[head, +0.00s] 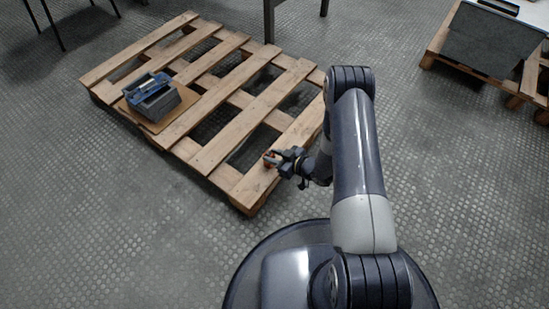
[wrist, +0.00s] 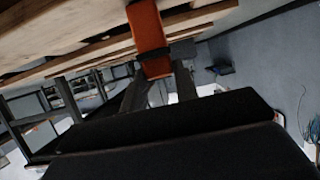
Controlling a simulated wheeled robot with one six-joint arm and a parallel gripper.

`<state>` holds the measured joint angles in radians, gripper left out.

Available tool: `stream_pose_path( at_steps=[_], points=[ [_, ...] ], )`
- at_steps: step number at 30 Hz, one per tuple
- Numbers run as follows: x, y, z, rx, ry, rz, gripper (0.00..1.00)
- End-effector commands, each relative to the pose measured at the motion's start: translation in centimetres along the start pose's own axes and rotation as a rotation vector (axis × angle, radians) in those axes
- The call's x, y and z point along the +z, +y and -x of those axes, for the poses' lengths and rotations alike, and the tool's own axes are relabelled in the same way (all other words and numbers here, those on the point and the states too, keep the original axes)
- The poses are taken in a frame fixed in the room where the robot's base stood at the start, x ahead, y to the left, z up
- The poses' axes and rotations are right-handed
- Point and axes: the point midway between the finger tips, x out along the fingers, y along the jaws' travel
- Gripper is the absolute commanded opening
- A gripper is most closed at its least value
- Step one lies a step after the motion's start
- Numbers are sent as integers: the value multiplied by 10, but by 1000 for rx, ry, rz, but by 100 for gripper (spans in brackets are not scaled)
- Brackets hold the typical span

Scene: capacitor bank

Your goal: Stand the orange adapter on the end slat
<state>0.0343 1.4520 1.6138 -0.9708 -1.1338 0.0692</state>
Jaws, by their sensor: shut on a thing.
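The orange adapter (wrist: 147,28) is held between the fingers of my gripper (wrist: 153,75) in the wrist view. It is a slim orange block, and its far end reaches up to the wooden slats at the top of that picture. I cannot tell whether the adapter touches the slat. My gripper is shut on it.
A grey box with a blue item (head: 150,97) sits on a brown board (head: 165,122) at the pallet's left side. Wide gaps lie between the slats. Dark legs stand behind the pallet.

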Motion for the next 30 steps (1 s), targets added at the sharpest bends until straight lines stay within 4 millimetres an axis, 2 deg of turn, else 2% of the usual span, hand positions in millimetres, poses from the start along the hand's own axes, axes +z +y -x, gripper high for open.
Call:
stream_pose_path(
  at_steps=[10,11,18,28,30],
  points=[
    [2,1,-1,1,1,1,4],
    [3,1,-2,1,1,1,29],
    [2,0,-1,1,1,1,49],
    [0,1,0,1,1,2,50],
    [-2,1,7,3,-1,-1,50]
  ],
)
